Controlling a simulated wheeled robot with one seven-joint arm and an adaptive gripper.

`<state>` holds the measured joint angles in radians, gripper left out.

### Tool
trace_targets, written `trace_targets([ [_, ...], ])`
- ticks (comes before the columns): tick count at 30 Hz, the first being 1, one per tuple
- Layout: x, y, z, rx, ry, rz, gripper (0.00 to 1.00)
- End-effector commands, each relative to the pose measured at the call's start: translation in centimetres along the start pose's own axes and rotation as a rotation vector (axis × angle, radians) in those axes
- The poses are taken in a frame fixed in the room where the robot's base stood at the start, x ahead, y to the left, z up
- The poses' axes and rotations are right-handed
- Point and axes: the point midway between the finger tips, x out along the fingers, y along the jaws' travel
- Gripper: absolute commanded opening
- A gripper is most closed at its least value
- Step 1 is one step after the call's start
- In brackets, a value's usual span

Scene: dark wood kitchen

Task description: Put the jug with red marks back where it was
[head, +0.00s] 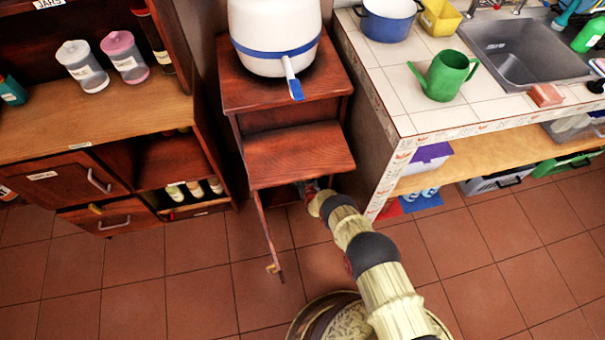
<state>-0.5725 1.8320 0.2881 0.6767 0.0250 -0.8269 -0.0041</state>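I cannot make out a jug with red marks in the head view. My arm reaches from the bottom of the picture into the lower space of the small red-brown wooden cabinet (262,92). The end of the arm goes under the cabinet's projecting wooden board (300,153), which hides my gripper and whatever it may hold. A small patch of red and dark blue shows just beyond the last visible arm link, too small to identify. The cabinet's lower door (266,238) stands open to the left of my arm.
A white container with a blue band and tap (275,38) stands on the cabinet. A tiled counter (420,122) at right bears a green jug (442,76) and a blue pot (388,22). Shelving with jars (82,66) stands left. The tiled floor (190,300) at lower left is clear.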

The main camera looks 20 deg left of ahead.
Motion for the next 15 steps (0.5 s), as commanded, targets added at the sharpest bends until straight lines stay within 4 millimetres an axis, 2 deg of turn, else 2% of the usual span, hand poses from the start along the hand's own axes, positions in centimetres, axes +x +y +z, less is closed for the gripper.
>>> trace_targets([
  [10,0.21,-0.02,-0.04,0.000,0.003,0.000,0.21],
  [11,0.21,-0.02,0.05,0.000,0.002,0.000,0.81],
  [15,0.20,-0.02,0.03,0.000,0.001,0.000,0.89],
])
